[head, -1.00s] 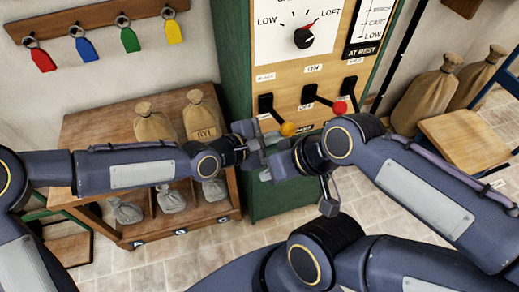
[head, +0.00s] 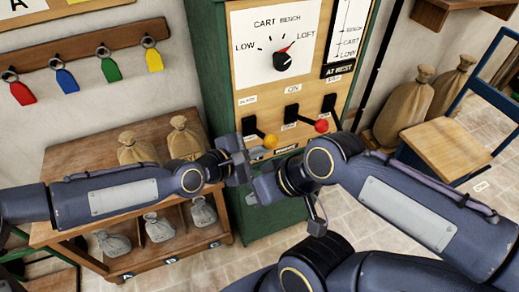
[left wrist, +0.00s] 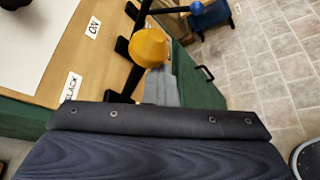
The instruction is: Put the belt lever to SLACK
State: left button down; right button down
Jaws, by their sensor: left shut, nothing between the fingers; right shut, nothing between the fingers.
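The belt lever has a yellow knob (head: 270,141) and comes out of the leftmost black slot of the wooden panel (head: 277,96). A label partly reading "LACK" (left wrist: 71,87) is beside it in the left wrist view. The yellow knob (left wrist: 149,47) points outward and down from the panel. My left gripper (head: 243,162) is shut and empty, just below and left of the knob. Its grey fingers (left wrist: 161,88) show next to the knob in the left wrist view; I cannot tell if they touch. My right gripper (head: 256,188) is shut and empty, just below the left one.
A lever with a red knob (head: 321,126) stands right of the yellow one. A blue knob (left wrist: 196,8) shows in the left wrist view. A wooden shelf (head: 80,160) with sacks is at the left. A chair (head: 445,147) and sacks are at the right.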

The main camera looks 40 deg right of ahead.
pick_arm(q)
jog(key=w+a+b, duration=0.2)
jog(key=a+b, duration=0.3)
jog(key=a, duration=0.4)
jog(key=shift+w+r, duration=0.25)
jog(key=shift+w, duration=0.05)
jog(key=a+f+m+t+y, duration=0.2)
jog(key=a+m+y, duration=0.15)
jog(key=a, duration=0.85)
jog(key=a+f+m+t+y, duration=0.2)
jog(key=a+y, duration=0.3)
jog(key=a, duration=0.8)
jog(key=s+a+m+t+y, duration=0.1)
jog(key=s+a+m, duration=0.1)
jog(key=s+a, duration=1.1)
jog(key=a, duration=0.3)
jog(key=shift+a+r+y, duration=0.15)
jog(key=shift+y, duration=0.2)
